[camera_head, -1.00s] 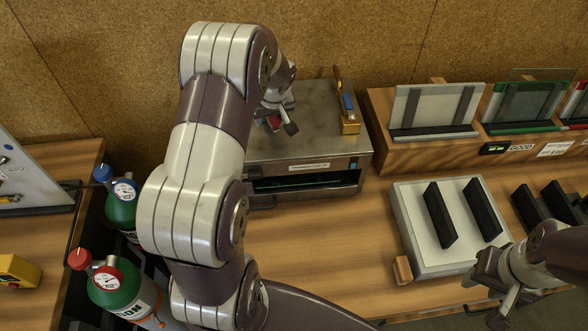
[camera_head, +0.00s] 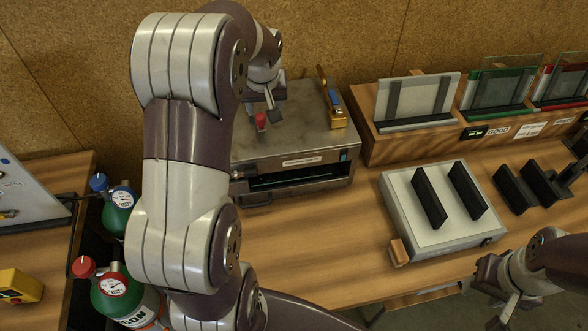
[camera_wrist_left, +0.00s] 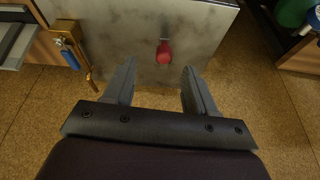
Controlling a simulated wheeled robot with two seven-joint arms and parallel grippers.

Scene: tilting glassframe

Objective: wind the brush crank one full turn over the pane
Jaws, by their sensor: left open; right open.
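A steel box (camera_head: 290,138) stands against the back wall, with a dark front slot and a pale label above it. A red crank knob (camera_head: 261,121) stands on its top at the left; the wrist view shows the red knob (camera_wrist_left: 163,52) on a short metal arm. My left gripper (camera_head: 270,103) is open and empty, just behind the knob in the head view. In the wrist view its open fingers (camera_wrist_left: 158,82) are spread, with the knob ahead between them, apart from both. A greenish edge, perhaps the pane, shows in the slot. My right gripper (camera_head: 498,285) is open, at the lower right.
A brass-and-blue lever fitting (camera_head: 335,108) stands at the box's right. A pale tray (camera_head: 440,225) with two dark bars lies on the bench, with framed panes (camera_head: 417,100) on a wooden rack behind. Green gas bottles (camera_head: 118,215) stand left. Bench between box and tray is clear.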

